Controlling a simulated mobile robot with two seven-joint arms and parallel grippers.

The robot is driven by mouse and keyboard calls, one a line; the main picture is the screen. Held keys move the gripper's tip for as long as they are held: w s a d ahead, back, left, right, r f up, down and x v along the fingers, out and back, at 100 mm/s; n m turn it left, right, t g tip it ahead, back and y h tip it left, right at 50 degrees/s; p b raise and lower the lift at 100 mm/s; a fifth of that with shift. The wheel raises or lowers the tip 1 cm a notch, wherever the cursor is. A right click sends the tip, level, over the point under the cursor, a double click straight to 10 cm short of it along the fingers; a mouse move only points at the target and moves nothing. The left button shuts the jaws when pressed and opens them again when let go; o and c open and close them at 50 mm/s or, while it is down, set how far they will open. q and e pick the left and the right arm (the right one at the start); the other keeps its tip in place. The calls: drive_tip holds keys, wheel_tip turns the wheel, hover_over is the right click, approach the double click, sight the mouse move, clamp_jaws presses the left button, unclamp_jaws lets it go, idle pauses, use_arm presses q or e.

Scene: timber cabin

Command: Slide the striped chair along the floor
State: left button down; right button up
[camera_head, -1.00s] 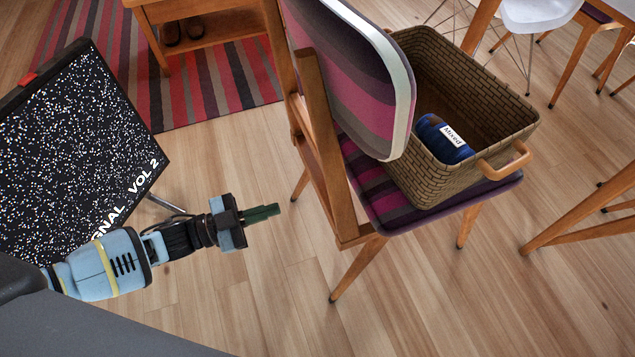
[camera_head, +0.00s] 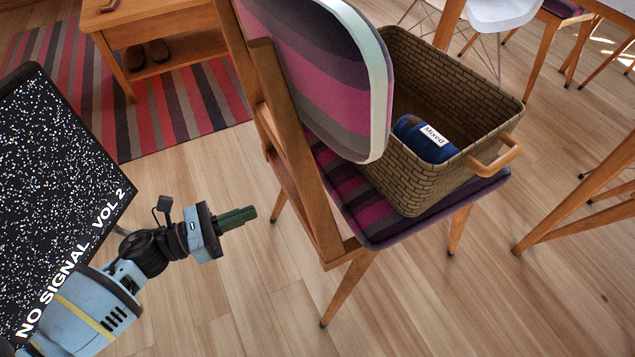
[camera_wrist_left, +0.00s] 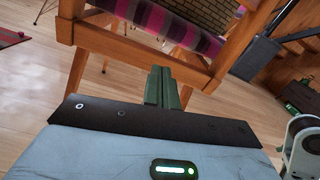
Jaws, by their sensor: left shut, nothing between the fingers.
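The striped chair (camera_head: 352,214) stands upright on the wood floor, with a wooden frame and a pink, purple and grey striped seat and back. A woven basket (camera_head: 455,70) with a blue item labelled "Mixed" (camera_head: 425,140) sits on its seat. My left gripper (camera_head: 254,212) is shut and empty, left of the chair's back legs and apart from the frame in the head view. In the left wrist view, the shut fingers (camera_wrist_left: 162,88) point at the chair's wooden rail (camera_wrist_left: 140,50); I cannot tell the gap there. My right gripper is not in the head view.
A striped rug (camera_head: 170,105) and a wooden stand with shoes (camera_head: 165,30) lie behind. Table legs and white chairs (camera_head: 505,14) are at right. Floor in front of the chair is clear.

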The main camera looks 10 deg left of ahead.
use_arm(q)
drive_tip(key=w+d, duration=0.2)
drive_tip(key=d, duration=0.1)
drive_tip(key=w+d+m+b, duration=0.1)
drive_tip(key=w+d, duration=0.2)
drive_tip(key=w+d+m, duration=0.1)
drive_tip(key=w+d, duration=0.1)
drive_tip(key=d, duration=0.2)
drive_tip(key=shift+w+f, duration=0.1)
drive_tip(key=shift+w, duration=0.05)
drive_tip(key=shift+w+d+b, duration=0.25)
drive_tip(key=shift+d+b, duration=0.1)
drive_tip(key=shift+d, duration=0.2)
